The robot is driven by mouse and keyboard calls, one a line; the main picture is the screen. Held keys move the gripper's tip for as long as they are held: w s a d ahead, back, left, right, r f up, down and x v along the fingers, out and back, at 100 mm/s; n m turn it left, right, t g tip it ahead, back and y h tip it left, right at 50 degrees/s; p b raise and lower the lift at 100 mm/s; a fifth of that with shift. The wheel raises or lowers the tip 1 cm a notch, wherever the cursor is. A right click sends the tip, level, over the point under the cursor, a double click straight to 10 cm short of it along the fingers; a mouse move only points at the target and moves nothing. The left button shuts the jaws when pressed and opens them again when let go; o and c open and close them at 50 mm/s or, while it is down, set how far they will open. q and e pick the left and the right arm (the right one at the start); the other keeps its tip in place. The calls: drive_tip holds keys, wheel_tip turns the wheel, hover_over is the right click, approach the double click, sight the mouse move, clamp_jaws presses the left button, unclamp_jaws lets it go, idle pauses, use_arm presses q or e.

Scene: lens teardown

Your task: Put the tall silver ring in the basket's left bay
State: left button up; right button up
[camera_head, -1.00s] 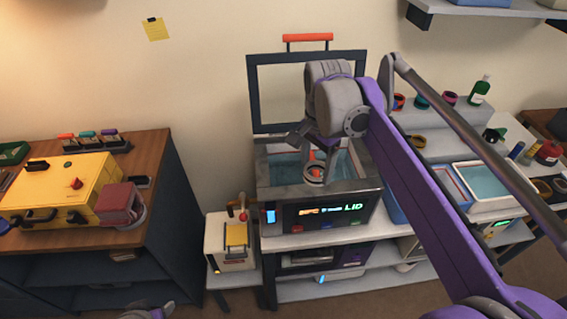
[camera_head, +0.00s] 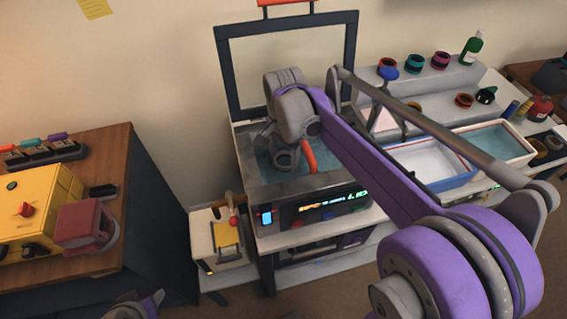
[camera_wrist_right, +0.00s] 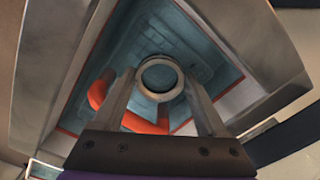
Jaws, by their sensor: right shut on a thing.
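The tall silver ring (camera_head: 286,159) is held in my right gripper (camera_head: 278,148) over the open tank of the cleaning machine. In the right wrist view the ring (camera_wrist_right: 160,77) sits between the two fingertips, seen end-on as a grey circle. The basket shows in the tank as a blue-grey floor with orange parts; one orange bar (camera_head: 308,156) stands just right of the ring, and orange also shows in the wrist view (camera_wrist_right: 143,122). The bay dividers are hard to make out. My left gripper (camera_head: 140,305) is at the bottom edge, mostly cut off.
The machine's raised lid (camera_head: 222,70) stands behind the tank. Water-filled trays (camera_head: 495,143) and several coloured rings (camera_head: 415,63) are on the bench to the right. A yellow case (camera_head: 35,215) and a red block (camera_head: 85,227) are on the wooden cabinet at left.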

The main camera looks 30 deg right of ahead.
drive_tip(key=shift+f, duration=1.55)
drive_tip(key=shift+f, duration=0.15)
drive_tip(key=o, duration=1.4)
wheel_tip(320, 180, up, 12)
drive_tip(key=shift+r+p, duration=0.2)
drive_tip(key=shift+p, duration=0.2)
